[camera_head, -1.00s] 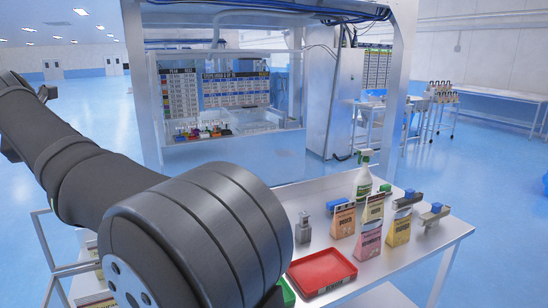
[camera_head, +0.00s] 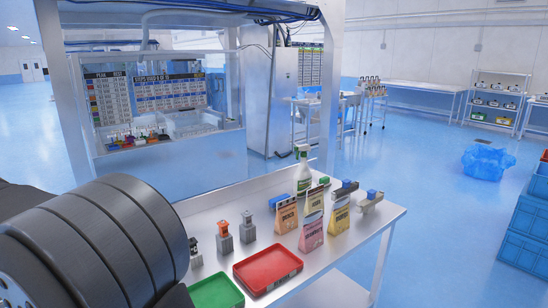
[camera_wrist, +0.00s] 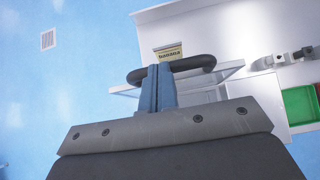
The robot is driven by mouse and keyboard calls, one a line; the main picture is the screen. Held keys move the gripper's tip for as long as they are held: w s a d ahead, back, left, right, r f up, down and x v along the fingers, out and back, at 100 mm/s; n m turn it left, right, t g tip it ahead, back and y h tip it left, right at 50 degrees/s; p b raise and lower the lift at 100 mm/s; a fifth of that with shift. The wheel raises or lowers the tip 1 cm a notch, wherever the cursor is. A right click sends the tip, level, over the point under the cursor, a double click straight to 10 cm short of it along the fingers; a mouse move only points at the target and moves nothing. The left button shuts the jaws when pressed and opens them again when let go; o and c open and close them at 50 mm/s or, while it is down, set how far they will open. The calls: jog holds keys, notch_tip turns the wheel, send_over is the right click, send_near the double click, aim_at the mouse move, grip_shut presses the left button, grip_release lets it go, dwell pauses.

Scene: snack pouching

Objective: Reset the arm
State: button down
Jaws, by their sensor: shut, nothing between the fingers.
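My gripper (camera_wrist: 158,72) shows in the wrist view as blue fingers closed together with nothing held. A dark curved bar (camera_wrist: 196,63) shows at the fingertips; I cannot tell whether it touches them. Beyond it is a pouch labelled banana (camera_wrist: 168,53), apart from the gripper. In the head view my dark arm fills the lower left, and the gripper itself is out of sight there.
The white table (camera_head: 385,216) holds a red tray (camera_head: 268,268), a green tray (camera_head: 216,293), several snack pouches (camera_head: 311,233) and a spray bottle (camera_head: 304,176). Blue crates (camera_head: 530,225) stand at the right.

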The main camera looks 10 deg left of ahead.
jog(key=shift+s+d, duration=0.1)
notch_tip(320, 180, up, 11)
jog(key=s+d, duration=0.2)
notch_tip(320, 180, down, 11)
jog(key=w+a, duration=0.2)
jog(key=s+d+f, duration=0.3)
jog(key=s+d, duration=0.5)
jog(key=s+d+f+t+y, duration=0.1)
jog(key=s+d+f, duration=0.3)
jog(key=f, duration=0.2)
jog(key=s+d+f+t+y, duration=0.2)
jog(key=s+d+f, duration=0.2)
jog(key=f, duration=0.2)
jog(key=shift+f, duration=0.4)
dwell(0.5)
